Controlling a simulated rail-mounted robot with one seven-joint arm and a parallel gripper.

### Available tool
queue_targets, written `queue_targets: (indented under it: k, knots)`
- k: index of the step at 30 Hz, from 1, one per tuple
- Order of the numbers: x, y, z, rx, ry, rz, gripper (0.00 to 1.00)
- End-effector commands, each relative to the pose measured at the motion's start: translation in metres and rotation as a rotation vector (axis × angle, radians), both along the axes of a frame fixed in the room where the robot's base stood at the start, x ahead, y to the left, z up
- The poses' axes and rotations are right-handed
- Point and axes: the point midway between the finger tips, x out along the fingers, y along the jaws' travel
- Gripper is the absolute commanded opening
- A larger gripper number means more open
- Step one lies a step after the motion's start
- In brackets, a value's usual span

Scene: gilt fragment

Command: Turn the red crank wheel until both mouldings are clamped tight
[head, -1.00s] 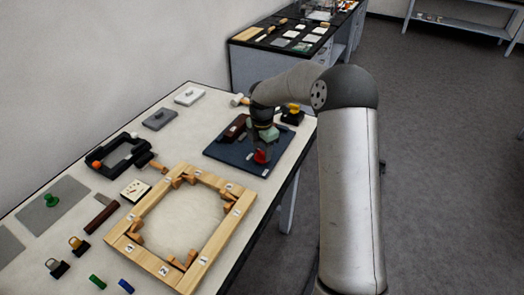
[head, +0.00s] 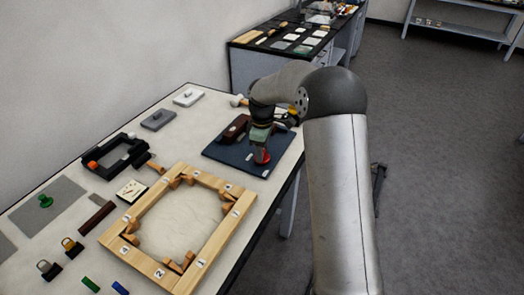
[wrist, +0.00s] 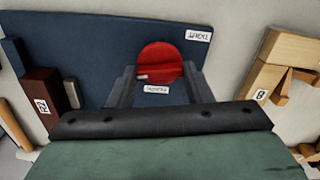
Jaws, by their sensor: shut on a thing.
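The red crank wheel (head: 262,157) stands near the front of a dark blue board (head: 219,149). In the wrist view the wheel (wrist: 160,60) shows as a red disc between the two grey fingers of my gripper (wrist: 158,84). In the head view my gripper (head: 260,146) points down at the wheel, shut on it. A dark brown block (head: 236,127), possibly one of the mouldings, is on the board left of my gripper. It also shows in the wrist view (wrist: 42,98) with a white label. The second moulding and any clamping contact cannot be made out.
A pale wooden frame (head: 136,264) with numbered sides lies in front of the board. A black clamp-like frame (head: 96,154) and small tools lie on the left of the table. The table's right edge is close to the board. A second bench (head: 240,66) stands behind.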

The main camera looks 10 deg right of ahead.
Motion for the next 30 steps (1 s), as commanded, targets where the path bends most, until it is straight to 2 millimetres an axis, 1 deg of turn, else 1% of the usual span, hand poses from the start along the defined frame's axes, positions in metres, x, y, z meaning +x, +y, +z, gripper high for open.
queue_targets:
  k: [30]
  knots:
    - [0.0003,-0.0004,0.0008,0.000,-0.002,-0.964,0.23]
